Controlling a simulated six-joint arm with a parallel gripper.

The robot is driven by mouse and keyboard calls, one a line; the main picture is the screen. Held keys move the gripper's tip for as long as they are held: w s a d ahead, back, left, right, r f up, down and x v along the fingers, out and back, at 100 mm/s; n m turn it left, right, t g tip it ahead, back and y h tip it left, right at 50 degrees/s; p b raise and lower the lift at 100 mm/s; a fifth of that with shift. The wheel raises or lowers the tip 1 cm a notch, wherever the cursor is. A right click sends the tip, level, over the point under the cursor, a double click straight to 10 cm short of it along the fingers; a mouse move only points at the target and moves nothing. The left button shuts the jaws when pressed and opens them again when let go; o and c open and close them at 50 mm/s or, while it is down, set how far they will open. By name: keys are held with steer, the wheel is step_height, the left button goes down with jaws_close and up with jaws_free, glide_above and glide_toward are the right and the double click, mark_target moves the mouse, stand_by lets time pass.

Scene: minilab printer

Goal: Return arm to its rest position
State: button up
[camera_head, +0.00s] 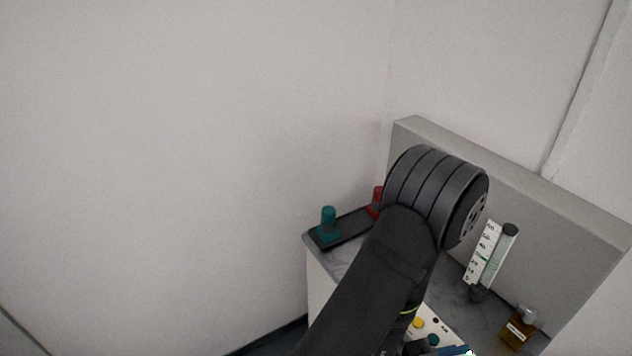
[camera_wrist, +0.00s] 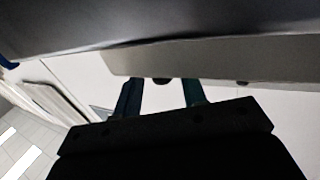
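My black arm (camera_head: 375,275) reaches up from the bottom of the head view and bends at a thick ribbed joint (camera_head: 430,190) over the counter. In the head view my arm hides part of the counter, and I cannot make out the gripper clearly there.
On the grey counter (camera_head: 345,257) stand a green-topped piece (camera_head: 328,222) and a red one (camera_head: 376,200), a graduated tube (camera_head: 497,255) and an amber bottle (camera_head: 518,329). A panel with a yellow button (camera_head: 418,322) lies in front. A grey backboard (camera_head: 560,225) rises behind. The left side shows bare wall.

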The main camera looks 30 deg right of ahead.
steer(key=shift+s+d, duration=0.1)
steer(key=shift+d, duration=0.35)
steer(key=shift+w, duration=0.5)
steer(key=shift+a, duration=0.1)
